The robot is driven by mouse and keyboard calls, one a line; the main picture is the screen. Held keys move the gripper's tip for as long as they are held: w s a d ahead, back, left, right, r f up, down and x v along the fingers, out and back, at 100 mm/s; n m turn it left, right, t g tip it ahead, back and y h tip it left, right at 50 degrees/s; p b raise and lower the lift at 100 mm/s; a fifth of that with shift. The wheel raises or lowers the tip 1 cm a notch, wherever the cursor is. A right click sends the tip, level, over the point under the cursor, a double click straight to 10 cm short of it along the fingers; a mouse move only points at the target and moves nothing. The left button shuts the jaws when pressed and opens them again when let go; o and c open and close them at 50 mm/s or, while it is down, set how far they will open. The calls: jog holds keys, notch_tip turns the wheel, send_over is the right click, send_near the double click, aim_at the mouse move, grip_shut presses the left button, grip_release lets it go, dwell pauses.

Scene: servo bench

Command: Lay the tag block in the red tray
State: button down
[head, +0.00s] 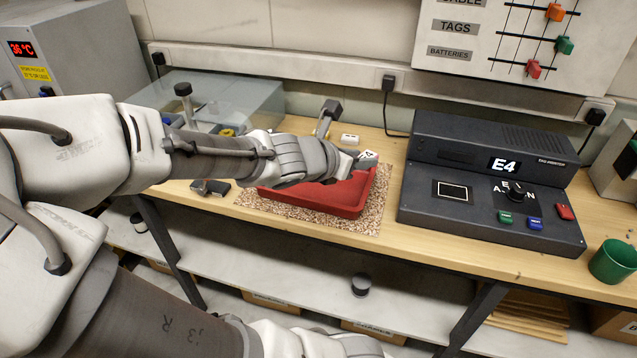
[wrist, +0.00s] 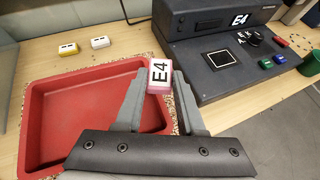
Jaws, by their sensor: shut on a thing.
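The tag block (wrist: 159,78) is white on top with a black E4 and pinkish-red on its near side. In the wrist view it sits between the two fingertips of my gripper (wrist: 157,92), which is shut on it. The red tray (wrist: 33,110) lies below and to the left, with its visible floor empty; the block appears over or near its right edge, and I cannot tell its height. In the head view my arm covers much of the red tray (head: 340,205), and the tag block (head: 368,156) shows above the tray's far right part.
The tray rests on a speckled mat (head: 375,212). A dark device (head: 480,190) with an E4 display stands to the right. A green cup (head: 612,262) stands at the right edge.

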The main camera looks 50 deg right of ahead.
jog(key=b, duration=0.1)
send_over(310, 189)
notch_tip(310, 189, down, 7)
jog(key=shift+f, duration=0.1)
jog(key=shift+f+b, duration=0.85)
jog(key=shift+f, duration=1.05)
jog(key=shift+f, duration=0.1)
jog(key=c, duration=0.5)
grip_release()
